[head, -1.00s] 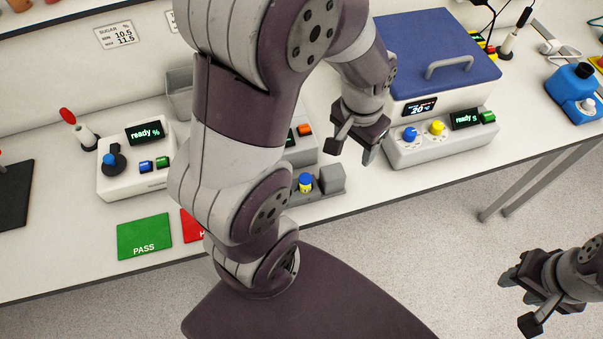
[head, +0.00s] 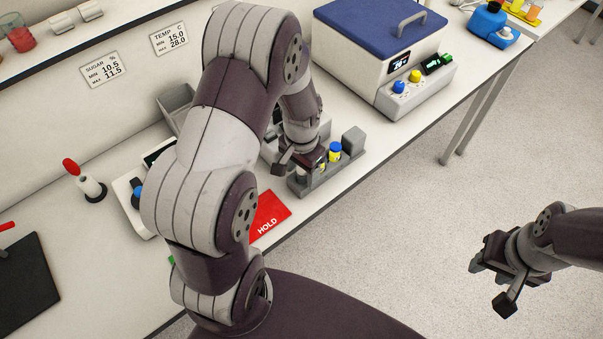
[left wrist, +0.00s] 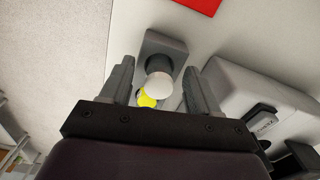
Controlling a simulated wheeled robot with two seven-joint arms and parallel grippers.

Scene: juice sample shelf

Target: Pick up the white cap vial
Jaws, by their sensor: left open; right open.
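The white cap vial (left wrist: 159,85) shows in the left wrist view as a round white cap between my left gripper's fingers. In the head view a small white cap (head: 300,172) shows in the grey rack (head: 353,142), partly covered by the gripper. My left gripper (head: 302,163) is open over the rack; in the left wrist view its fingers (left wrist: 160,85) stand on both sides of the white cap, with no clear contact. A yellow part (left wrist: 147,101) shows just beside the cap. My right gripper (head: 495,280) is open and empty over the floor at the right.
A blue-capped yellow vial (head: 335,152) stands in the rack, close to my left gripper. A red HOLD card (head: 268,218) lies in front. A blue-lidded device (head: 385,62) stands behind right, and a grey bin (head: 176,103) behind left. The table's front edge is close to the rack.

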